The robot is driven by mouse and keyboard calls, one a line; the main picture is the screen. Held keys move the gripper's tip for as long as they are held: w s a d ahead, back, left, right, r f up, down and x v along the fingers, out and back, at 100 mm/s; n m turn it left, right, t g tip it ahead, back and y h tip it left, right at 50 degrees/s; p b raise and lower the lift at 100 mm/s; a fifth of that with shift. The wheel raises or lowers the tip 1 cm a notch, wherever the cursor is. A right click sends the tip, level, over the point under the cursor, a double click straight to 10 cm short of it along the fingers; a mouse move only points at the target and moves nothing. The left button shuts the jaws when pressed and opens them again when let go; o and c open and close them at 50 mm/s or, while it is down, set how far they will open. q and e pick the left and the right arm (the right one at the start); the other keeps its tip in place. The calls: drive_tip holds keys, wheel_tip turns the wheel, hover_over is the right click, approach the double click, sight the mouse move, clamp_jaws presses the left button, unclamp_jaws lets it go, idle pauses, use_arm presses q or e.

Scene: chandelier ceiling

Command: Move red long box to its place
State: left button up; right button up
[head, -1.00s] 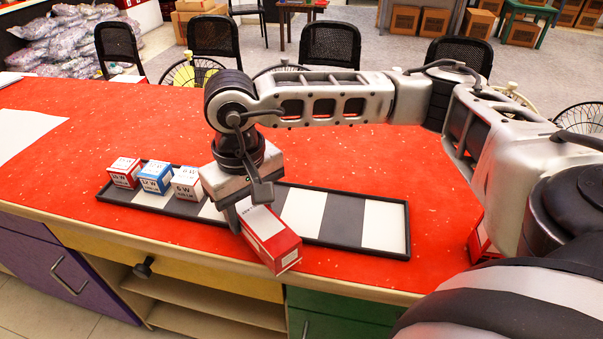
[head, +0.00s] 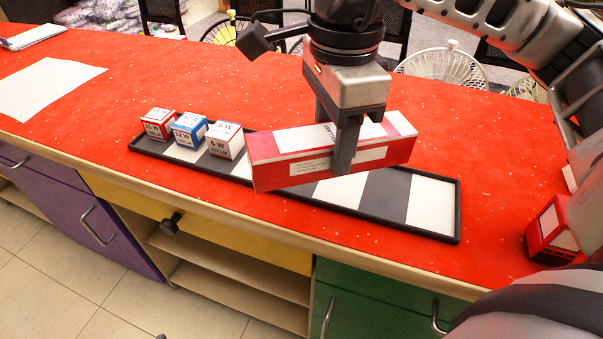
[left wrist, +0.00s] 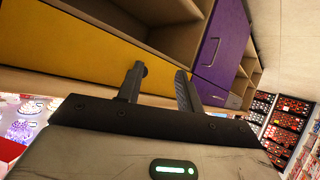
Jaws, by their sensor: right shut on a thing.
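The red long box (head: 285,170), red with white label panels, is held above the striped tray in the head view. My right gripper (head: 345,160) is shut on it near its middle, one finger in front and one behind. The box lies lengthwise, roughly level, and hides part of the tray. The black-rimmed tray (head: 432,205) has black and white stripes. My left gripper (left wrist: 160,85) shows in the left wrist view with its fingers apart and nothing between them, facing the cabinet front. It is not in the head view.
Small boxes stand at the tray's left end: a red-white one (head: 158,124), a blue-white one (head: 189,129) and a white one (head: 226,141). Another red box (head: 553,230) is at the right by my arm. White paper (head: 50,87) lies on the red counter (head: 110,115).

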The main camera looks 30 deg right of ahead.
drive_tip(key=m, duration=0.1)
drive_tip(key=s+r+m, duration=0.1)
drive_tip(key=m, duration=0.1)
drive_tip(key=s+m+b, duration=0.1)
drive_tip(key=m, duration=0.1)
drive_tip(key=shift+s+d+r, duration=0.1)
drive_tip(key=shift+d+r, duration=0.05)
drive_tip(key=shift+d, duration=0.2)
drive_tip(key=shift+s+d+r+m, duration=0.1)
drive_tip(key=shift+s+m, duration=0.05)
drive_tip(key=shift+m, duration=0.45)
drive_tip(key=shift+s+d+r+m, duration=0.1)
drive_tip(key=shift+m, duration=0.5)
drive_tip(key=w+f, duration=0.3)
drive_tip(key=w, duration=0.1)
drive_tip(key=w+f, duration=0.3)
drive_tip(key=w, duration=0.1)
drive_tip(key=w+f, duration=0.3)
drive_tip(key=w, duration=0.2)
drive_tip(key=shift+d, duration=0.2)
drive_tip(key=f, duration=0.3)
drive_tip(key=shift+w, duration=0.3)
use_arm(q)
drive_tip(key=shift+d+f, duration=0.1)
drive_tip(key=shift+f, duration=0.05)
use_arm(e)
drive_tip(key=shift+f, duration=0.4)
drive_tip(key=shift+f, duration=0.1)
